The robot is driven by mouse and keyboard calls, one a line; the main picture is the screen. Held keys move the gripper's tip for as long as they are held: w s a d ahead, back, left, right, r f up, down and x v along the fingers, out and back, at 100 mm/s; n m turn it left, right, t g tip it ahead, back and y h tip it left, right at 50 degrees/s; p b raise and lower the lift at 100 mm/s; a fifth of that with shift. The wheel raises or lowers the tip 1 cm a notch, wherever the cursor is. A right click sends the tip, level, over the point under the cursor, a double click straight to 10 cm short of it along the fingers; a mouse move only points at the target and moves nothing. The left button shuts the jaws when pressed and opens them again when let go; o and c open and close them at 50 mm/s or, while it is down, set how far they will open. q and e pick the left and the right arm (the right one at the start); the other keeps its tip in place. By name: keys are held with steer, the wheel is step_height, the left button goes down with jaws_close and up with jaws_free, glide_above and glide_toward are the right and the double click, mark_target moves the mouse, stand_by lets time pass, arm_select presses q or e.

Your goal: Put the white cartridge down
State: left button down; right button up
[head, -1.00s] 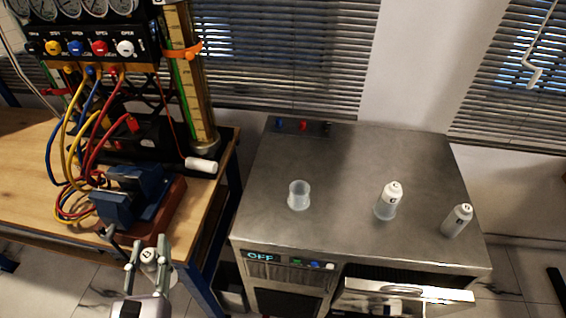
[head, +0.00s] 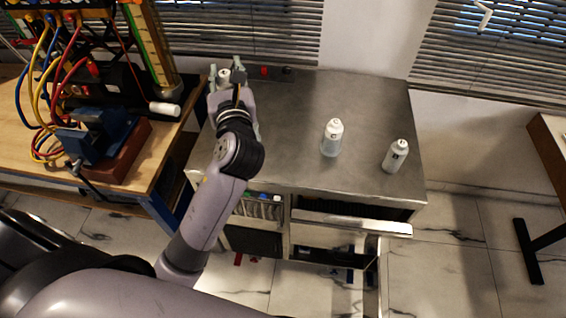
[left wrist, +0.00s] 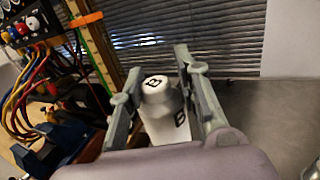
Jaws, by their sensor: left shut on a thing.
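My left gripper (head: 227,73) is shut on a white cartridge (head: 223,77) at the back left of the steel cabinet top (head: 285,135). In the left wrist view the cartridge (left wrist: 158,108) stands roughly upright between the two fingers, with a black B on its cap and side. I cannot tell whether its base touches the surface. Two other white cartridges stand apart on the right half of the top: one marked C (head: 332,138) and another (head: 395,156) near the right edge. My right gripper is not in view.
The wooden bench (head: 25,125) at left carries a blue vise (head: 97,132), hoses and a white cylinder (head: 165,109). The back right of the top is clear.

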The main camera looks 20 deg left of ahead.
arm_select(q)
steer(key=f, duration=0.2)
steer(key=f+b, duration=0.1)
steer(key=f, duration=0.5)
steer(key=shift+w+d, duration=0.15)
steer(key=shift+w, duration=0.15)
step_height(320, 180, down, 12)
steer(key=b, duration=0.2)
steer(key=shift+b, duration=0.35)
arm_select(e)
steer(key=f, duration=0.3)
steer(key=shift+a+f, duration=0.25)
arm_select(q)
steer(key=shift+d, duration=0.1)
steer(key=shift+f, duration=0.15)
steer(key=c, duration=1.2)
jaws_free()
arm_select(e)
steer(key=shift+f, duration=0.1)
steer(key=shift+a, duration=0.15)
